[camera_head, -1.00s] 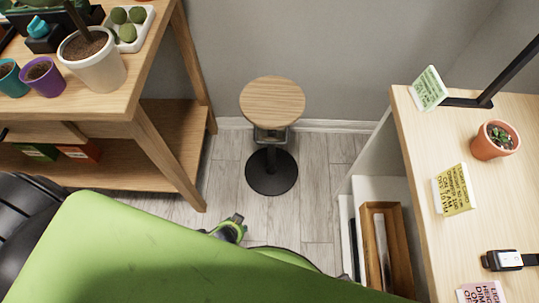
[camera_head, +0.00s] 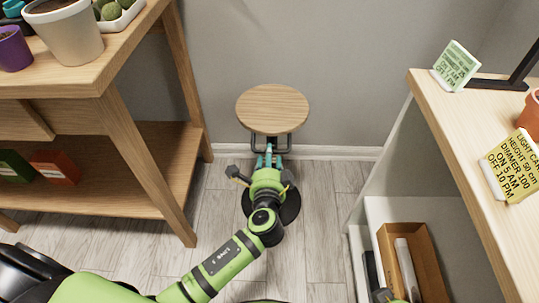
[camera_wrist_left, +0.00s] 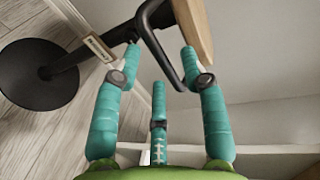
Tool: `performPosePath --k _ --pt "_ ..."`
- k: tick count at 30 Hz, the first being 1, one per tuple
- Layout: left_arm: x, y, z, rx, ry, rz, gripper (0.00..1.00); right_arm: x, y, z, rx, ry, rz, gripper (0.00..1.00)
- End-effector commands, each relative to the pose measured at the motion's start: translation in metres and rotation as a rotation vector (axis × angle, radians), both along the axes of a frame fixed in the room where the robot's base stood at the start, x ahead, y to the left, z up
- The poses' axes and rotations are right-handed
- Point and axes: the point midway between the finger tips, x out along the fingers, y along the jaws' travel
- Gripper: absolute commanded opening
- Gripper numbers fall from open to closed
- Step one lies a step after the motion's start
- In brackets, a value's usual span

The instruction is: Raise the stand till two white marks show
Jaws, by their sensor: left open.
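The stand has a round wooden top (camera_head: 272,108), a black bar handle under it and a round black base (camera_head: 290,205) on the floor. In the left wrist view the black handle (camera_wrist_left: 160,52) passes between my left gripper's teal fingers, and the base (camera_wrist_left: 38,75) shows at left. My left gripper (camera_head: 270,150) is open at the handle, just below the top's front edge. A pale strip with dark marking (camera_wrist_left: 98,46) shows by the post. I cannot make out white marks on the post; my arm hides most of it in the head view.
A wooden plant bench (camera_head: 120,130) stands at left with pots above and boxes on its lower shelf. A pale desk (camera_head: 470,150) stands at right, with an open box (camera_head: 415,260) below. Grey wall is close behind the stand.

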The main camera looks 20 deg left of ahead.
Motion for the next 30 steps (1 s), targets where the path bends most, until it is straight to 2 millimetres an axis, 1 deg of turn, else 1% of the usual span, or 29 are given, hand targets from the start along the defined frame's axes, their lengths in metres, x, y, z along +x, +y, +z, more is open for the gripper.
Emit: performPosePath --k 1,6,10,16,17,18,20,28,29,30 --pt "0.008 0.003 -0.003 0.002 -0.002 0.002 0.43 0.0 0.0 0.002 0.0 -0.003 0.0 0.4" --pt "0.025 0.007 -0.007 0.0 0.0 0.0 0.43 -0.002 -0.001 0.013 0.0 -0.01 -0.001 0.4" --pt "0.03 0.009 -0.007 -0.001 0.001 -0.001 0.43 -0.002 -0.001 0.016 0.0 -0.01 -0.001 0.4" --pt "0.03 0.009 -0.007 -0.002 0.002 -0.001 0.43 -0.002 -0.001 0.017 0.0 -0.011 -0.001 0.4" --pt "0.03 0.009 -0.007 -0.002 0.002 -0.001 0.39 -0.002 -0.001 0.017 0.0 -0.011 -0.001 0.4" --pt "0.03 0.009 -0.007 -0.002 0.002 -0.001 0.23 -0.002 -0.001 0.017 0.0 -0.011 -0.001 0.4" --pt "0.03 0.009 -0.007 -0.002 0.002 -0.001 0.0 -0.002 -0.001 0.017 0.0 -0.011 -0.001 0.4" --pt "0.03 0.009 -0.005 -0.002 0.002 -0.001 0.0 -0.002 -0.001 0.019 0.0 -0.015 -0.001 0.4" --pt "0.03 0.009 -0.003 -0.003 0.001 -0.001 0.0 -0.001 -0.001 0.017 0.001 -0.014 -0.001 0.4" --pt "0.03 0.009 -0.001 -0.002 0.0 -0.001 0.0 -0.001 0.0 0.008 0.0 -0.003 0.0 0.4"
